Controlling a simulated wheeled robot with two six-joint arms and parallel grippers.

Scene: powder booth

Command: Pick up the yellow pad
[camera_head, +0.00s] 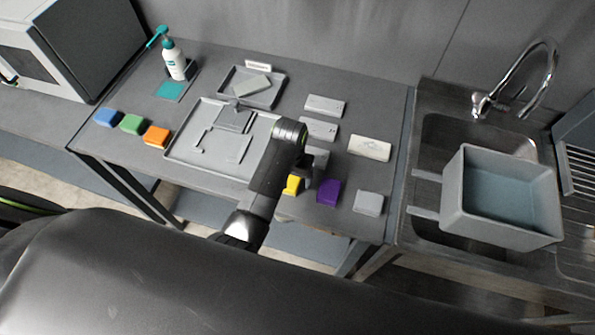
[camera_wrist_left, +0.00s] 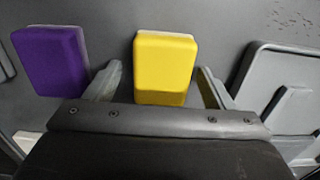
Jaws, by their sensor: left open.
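The yellow pad (camera_wrist_left: 163,65) lies on the grey table and sits between the two fingers of my left gripper (camera_wrist_left: 160,84) in the left wrist view. The fingers are open, with a gap on each side of the pad. In the head view the yellow pad (camera_head: 292,185) is partly hidden by my left arm. My left gripper (camera_head: 310,172) is at the table's front part there, close over the pad. The purple pad (camera_head: 328,191) lies just right of it and also shows at the left of the left wrist view (camera_wrist_left: 50,60). My right gripper is not seen.
A grey pad (camera_head: 369,202) lies right of the purple one. Blue (camera_head: 107,117), green (camera_head: 132,124) and orange (camera_head: 157,136) pads sit at the left. A shallow tray (camera_head: 185,161) lies left of my arm. A sink with a grey bin (camera_head: 452,205) is at the right.

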